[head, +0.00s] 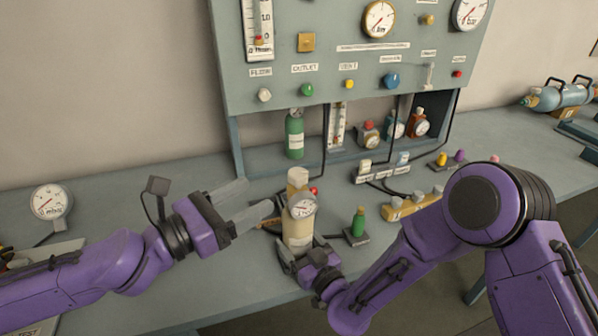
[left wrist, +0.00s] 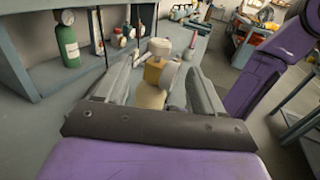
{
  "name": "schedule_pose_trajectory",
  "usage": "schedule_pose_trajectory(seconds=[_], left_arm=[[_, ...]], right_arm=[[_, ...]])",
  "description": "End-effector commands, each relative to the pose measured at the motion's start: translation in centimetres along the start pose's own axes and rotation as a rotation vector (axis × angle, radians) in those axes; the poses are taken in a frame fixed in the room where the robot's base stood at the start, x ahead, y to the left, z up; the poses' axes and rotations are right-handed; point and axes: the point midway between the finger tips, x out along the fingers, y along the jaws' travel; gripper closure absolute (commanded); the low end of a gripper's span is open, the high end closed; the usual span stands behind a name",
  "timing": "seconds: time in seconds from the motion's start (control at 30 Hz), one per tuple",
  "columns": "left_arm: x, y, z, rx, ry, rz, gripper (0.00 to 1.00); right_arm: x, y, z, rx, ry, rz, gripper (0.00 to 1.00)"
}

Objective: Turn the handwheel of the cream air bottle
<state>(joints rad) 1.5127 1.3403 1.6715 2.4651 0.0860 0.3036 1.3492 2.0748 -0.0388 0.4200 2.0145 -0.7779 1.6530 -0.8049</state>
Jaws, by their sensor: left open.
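The cream air bottle (head: 297,234) stands upright at the front of the bench. It has a brass valve block (left wrist: 154,73), a round gauge (head: 303,206) and a cream handwheel (head: 297,175) on top. The handwheel also shows in the left wrist view (left wrist: 159,47). My left gripper (head: 254,200) is open and empty, left of the bottle's upper part, its fingers pointing towards the valve. In the left wrist view the valve shows between and beyond the fingertips. My right gripper (head: 300,257) has its dark fingers at both sides of the bottle's lower body and appears closed on it.
A grey-green gauge panel (head: 335,85) stands behind. A green bottle (head: 295,135) stands under it. The bench (head: 180,210) is clear behind my left gripper.

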Motion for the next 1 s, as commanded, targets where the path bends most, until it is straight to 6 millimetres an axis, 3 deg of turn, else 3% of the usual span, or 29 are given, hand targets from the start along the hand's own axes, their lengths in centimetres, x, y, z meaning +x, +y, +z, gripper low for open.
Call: schedule_pose_trajectory(seconds=[0.17,0.4,0.53,0.7,0.93,0.97,1.0], left_arm=[[2.4,-0.2,-0.1,0.01,0.001,-0.007,0.31],[8.2,-0.3,-0.1,0.007,0.001,-0.008,0.31],[10.5,-0.2,-0.1,0.007,0.001,-0.006,0.31],[11.8,-0.2,-0.1,0.007,0.001,-0.004,0.31],[11.9,-0.1,-0.1,0.006,0.001,-0.004,0.31],[11.9,-0.1,-0.1,0.006,0.001,-0.004,0.35],[11.9,-0.1,-0.1,0.006,0.001,-0.004,0.48]], right_arm=[[0.0,0.0,0.0,0.001,0.0,0.0,0.96],[0.0,0.0,0.0,0.001,0.0,0.0,0.96],[0.0,0.0,0.0,0.0,0.0,0.001,0.96],[0.0,0.0,0.0,0.0,0.0,0.001,0.96],[0.0,0.0,0.0,0.0,0.0,0.001,0.96],[0.0,0.0,0.0,0.0,0.0,0.001,0.96],[0.0,0.0,0.0,0.0,0.0,0.001,0.96]])
